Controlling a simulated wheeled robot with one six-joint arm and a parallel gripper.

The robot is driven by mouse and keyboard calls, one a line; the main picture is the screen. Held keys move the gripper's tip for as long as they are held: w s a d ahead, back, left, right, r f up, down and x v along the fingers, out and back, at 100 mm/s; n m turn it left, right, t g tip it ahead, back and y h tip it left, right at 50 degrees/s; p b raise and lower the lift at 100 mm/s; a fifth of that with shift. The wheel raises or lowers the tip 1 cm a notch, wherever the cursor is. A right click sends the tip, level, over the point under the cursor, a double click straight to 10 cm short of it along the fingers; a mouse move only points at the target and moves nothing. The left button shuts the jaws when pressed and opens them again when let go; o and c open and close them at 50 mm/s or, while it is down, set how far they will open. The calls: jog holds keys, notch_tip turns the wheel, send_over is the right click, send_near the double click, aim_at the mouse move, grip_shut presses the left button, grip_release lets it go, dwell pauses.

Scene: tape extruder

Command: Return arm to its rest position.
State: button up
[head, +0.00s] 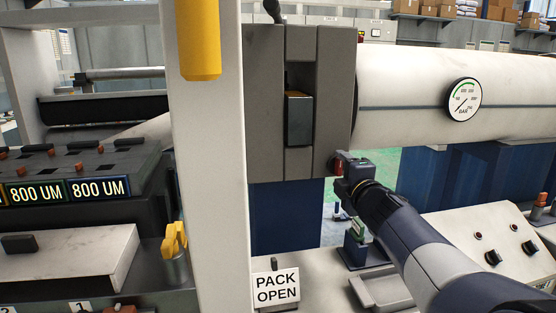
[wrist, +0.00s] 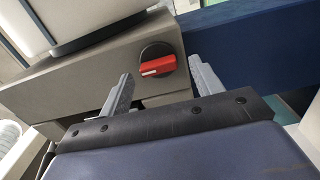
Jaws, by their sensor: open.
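My gripper (wrist: 160,85) is open in the wrist view, with its two grey fingers apart and nothing between them. Beyond the fingertips is a red-handled rotary knob (wrist: 158,65) on a dark round base, set in a grey housing (wrist: 90,85). In the head view, my arm (head: 415,240) reaches up and left from the lower right. Its dark end is beside the lower right corner of the grey block (head: 265,100), with the red knob (head: 338,163) just left of it. The fingers are hard to make out there. I cannot tell whether they touch the knob.
A white barrel (head: 420,100) with a gauge (head: 464,99) runs above the arm. A white post (head: 205,180) stands left of the grey block. A sloped control panel (head: 490,245) is right of the arm. A "PACK OPEN" sign (head: 276,289) stands below.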

jog(key=shift+w+a, duration=0.15)
jog(key=shift+w, duration=0.45)
jog(key=shift+s, duration=0.1)
